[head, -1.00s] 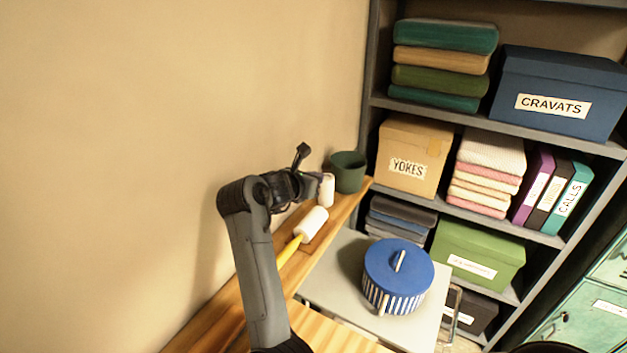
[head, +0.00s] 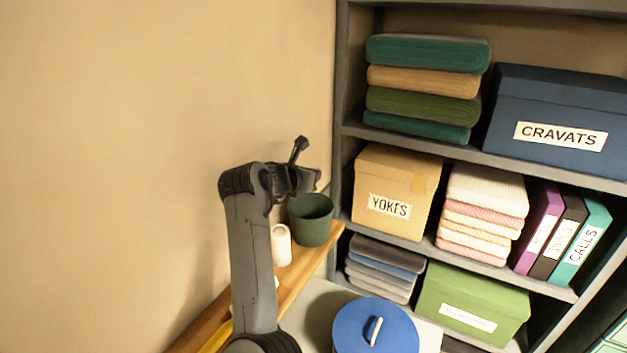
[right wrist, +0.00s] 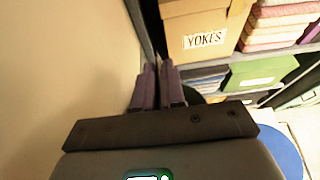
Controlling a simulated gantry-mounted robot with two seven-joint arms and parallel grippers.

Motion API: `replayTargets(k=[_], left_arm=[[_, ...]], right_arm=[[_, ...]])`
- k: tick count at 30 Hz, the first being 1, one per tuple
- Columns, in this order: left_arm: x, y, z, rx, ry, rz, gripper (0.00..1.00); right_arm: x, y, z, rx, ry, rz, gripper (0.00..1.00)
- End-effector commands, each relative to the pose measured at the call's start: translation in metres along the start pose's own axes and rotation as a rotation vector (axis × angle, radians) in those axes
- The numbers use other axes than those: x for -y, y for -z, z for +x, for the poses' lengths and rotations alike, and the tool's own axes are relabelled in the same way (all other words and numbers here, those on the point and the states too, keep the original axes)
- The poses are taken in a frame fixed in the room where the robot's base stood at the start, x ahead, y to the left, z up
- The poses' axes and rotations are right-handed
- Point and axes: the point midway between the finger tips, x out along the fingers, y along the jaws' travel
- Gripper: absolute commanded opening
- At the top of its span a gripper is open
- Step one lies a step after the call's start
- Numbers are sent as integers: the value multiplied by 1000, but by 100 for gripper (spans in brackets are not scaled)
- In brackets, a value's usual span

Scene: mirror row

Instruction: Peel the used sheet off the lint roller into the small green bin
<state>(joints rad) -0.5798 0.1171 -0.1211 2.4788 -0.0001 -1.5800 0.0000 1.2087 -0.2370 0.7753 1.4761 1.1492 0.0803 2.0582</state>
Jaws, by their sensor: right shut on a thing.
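The small green bin (head: 311,225) stands on the wooden ledge by the shelf unit; a sliver of it shows behind the fingers in the right wrist view (right wrist: 214,98). My right gripper (head: 312,181) is just above the bin's rim. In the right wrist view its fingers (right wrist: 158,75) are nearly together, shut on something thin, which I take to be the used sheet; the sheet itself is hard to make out. The lint roller lies on the ledge, mostly hidden by my right arm; part of its yellow handle (head: 215,338) shows. My left gripper is out of view.
A white upright roll (head: 281,245) stands on the ledge next to the bin. The wall is close on the left. The shelf unit with the YOKES box (head: 397,190) rises behind the bin. A blue-lidded round box (head: 350,330) stands at the lower right.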

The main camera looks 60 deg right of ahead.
Motion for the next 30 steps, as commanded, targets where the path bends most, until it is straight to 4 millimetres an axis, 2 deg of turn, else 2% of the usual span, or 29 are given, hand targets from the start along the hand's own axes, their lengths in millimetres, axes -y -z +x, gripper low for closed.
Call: replayTargets(k=[15,29,30], left_arm=[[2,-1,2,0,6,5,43],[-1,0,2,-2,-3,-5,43],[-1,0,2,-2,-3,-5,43]], right_arm=[[0,42,18,1,1,-2,0],[0,49,21,1,1,0,0],[0,49,21,0,1,0,13]])
